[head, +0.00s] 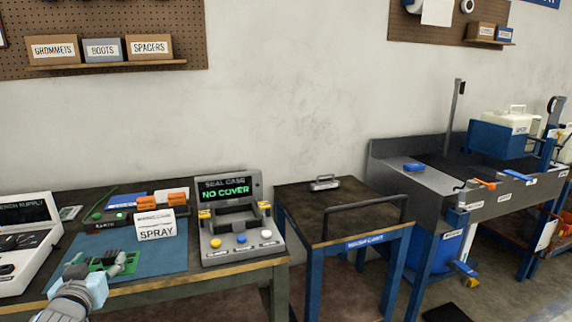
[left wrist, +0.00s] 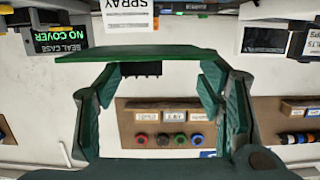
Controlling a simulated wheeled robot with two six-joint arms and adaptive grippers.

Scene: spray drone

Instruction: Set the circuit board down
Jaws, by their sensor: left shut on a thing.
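The circuit board (head: 103,261) is a thin green plate over the blue mat on the left bench. My left gripper (head: 98,266) comes in from the lower left and is shut on it, with one finger on each side. In the left wrist view the board (left wrist: 150,52) shows as a flat green plate across the fingertips of the left gripper (left wrist: 160,75). I cannot tell whether the board touches the blue mat (head: 165,262) or hangs just above it. My right gripper is not in view.
A white bench supply (head: 22,245) is at the left. The mat right of the board is clear. A dark cart (head: 300,205) stands farther right.

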